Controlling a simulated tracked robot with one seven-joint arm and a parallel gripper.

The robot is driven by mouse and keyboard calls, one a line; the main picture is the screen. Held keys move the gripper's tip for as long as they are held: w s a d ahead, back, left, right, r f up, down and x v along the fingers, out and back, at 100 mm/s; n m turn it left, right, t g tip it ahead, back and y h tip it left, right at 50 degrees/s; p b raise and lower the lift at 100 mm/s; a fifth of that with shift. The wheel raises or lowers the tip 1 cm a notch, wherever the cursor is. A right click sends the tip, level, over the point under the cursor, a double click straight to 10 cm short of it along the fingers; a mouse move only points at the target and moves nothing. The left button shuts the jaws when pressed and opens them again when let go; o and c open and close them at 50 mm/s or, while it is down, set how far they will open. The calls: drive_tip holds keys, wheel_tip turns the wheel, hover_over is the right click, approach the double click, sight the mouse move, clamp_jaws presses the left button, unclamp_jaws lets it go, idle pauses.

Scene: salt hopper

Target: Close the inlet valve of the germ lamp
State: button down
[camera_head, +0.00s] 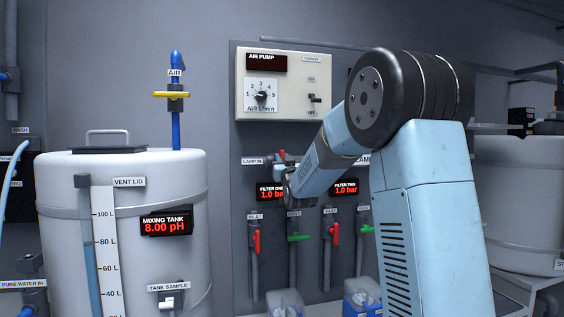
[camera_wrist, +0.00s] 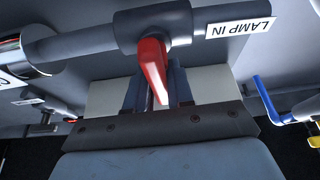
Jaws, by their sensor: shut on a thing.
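The lamp inlet valve has a red lever handle (camera_wrist: 153,68) on a grey pipe (camera_wrist: 105,36), beside a white LAMP IN label (camera_wrist: 240,27). In the wrist view the lever hangs down-picture from the valve body, between the fingers of my gripper (camera_wrist: 158,92), which is shut on it. In the head view my gripper (camera_head: 287,178) is at the LAMP IN label (camera_head: 252,161) on the wall panel. A little red of the lever shows there above the fingers. My wrist hides most of the valve and part of another label to the right.
Below are two filter displays, with red inlet levers (camera_head: 257,242) and green vent levers (camera_head: 298,237) under them. The air pump box (camera_head: 284,85) is above. The mixing tank (camera_head: 75,225) stands left.

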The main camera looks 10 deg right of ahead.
drive_tip(key=c, duration=1.1)
unclamp_jaws()
drive_tip(key=shift+s, duration=0.1)
drive_tip(key=v, duration=1.3)
drive_tip(key=shift+s+f, duration=0.25)
drive_tip(key=s+f+g, duration=0.4)
drive_tip(key=s+g, duration=0.1)
drive_tip(key=s, duration=0.7)
drive_tip(key=s+f+g, duration=0.5)
drive_tip(key=s+g, duration=0.1)
drive_tip(key=s, duration=0.6)
drive_tip(key=s+f+g, duration=0.4)
drive_tip(key=s+g, duration=0.1)
drive_tip(key=s, duration=0.7)
drive_tip(key=shift+a+f+m+g, duration=0.25)
drive_tip(key=shift+m+g, duration=0.05)
drive_tip(key=shift+g, duration=0.1)
